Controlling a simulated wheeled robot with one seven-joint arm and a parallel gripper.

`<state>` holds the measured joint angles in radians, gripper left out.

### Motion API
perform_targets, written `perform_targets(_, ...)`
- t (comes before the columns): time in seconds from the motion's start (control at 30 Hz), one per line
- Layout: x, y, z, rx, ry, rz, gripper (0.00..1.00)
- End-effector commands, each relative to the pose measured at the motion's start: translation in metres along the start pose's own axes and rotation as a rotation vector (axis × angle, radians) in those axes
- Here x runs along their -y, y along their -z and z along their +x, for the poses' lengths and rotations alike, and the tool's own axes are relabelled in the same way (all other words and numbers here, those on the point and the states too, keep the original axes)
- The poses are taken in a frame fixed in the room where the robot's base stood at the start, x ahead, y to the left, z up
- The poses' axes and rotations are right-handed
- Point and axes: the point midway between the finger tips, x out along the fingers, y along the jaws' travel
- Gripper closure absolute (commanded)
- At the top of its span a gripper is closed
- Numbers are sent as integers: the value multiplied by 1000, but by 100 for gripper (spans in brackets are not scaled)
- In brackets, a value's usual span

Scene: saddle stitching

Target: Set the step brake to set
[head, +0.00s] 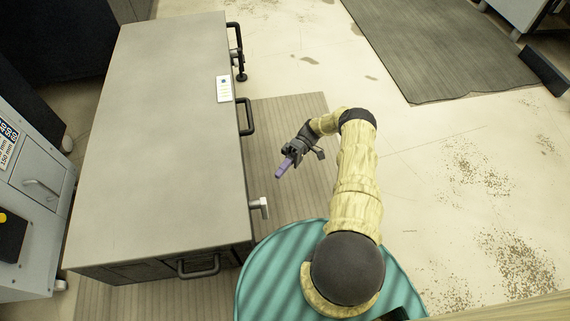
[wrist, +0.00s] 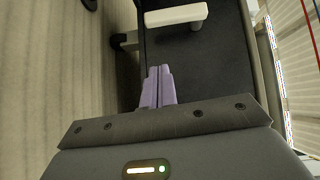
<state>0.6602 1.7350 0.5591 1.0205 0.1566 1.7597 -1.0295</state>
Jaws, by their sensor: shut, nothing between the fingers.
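A pale bar (head: 260,206) sticks out from the right side of the grey cabinet (head: 170,150), near its lower right corner. It may be the step brake; no marking on it can be read. What looks like the same pale bar (wrist: 176,15) lies near the top of the wrist view, on a dark stem over a dark panel. My gripper (head: 281,171) is beside the cabinet's right side, apart from the bar. Its purple fingers (wrist: 158,73) are together and empty, just short of the bar in the wrist view.
Black handles (head: 245,116) stick out along the cabinet's right side, and another handle (head: 198,267) is on its lower face. A white card (head: 223,89) lies on the cabinet top. A ribbed mat (head: 290,110) is on the floor. Open floor lies to the right.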

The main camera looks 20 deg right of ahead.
Motion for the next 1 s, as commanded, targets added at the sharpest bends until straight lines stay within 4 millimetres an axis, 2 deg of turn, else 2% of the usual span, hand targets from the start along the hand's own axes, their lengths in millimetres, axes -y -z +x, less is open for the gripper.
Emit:
perform_targets(0.3,-2,2,-20,6,0,-1,100)
perform_targets(0.87,-1,1,-22,4,0,-1,100)
perform_targets(1.0,8,5,-22,17,-21,12,100)
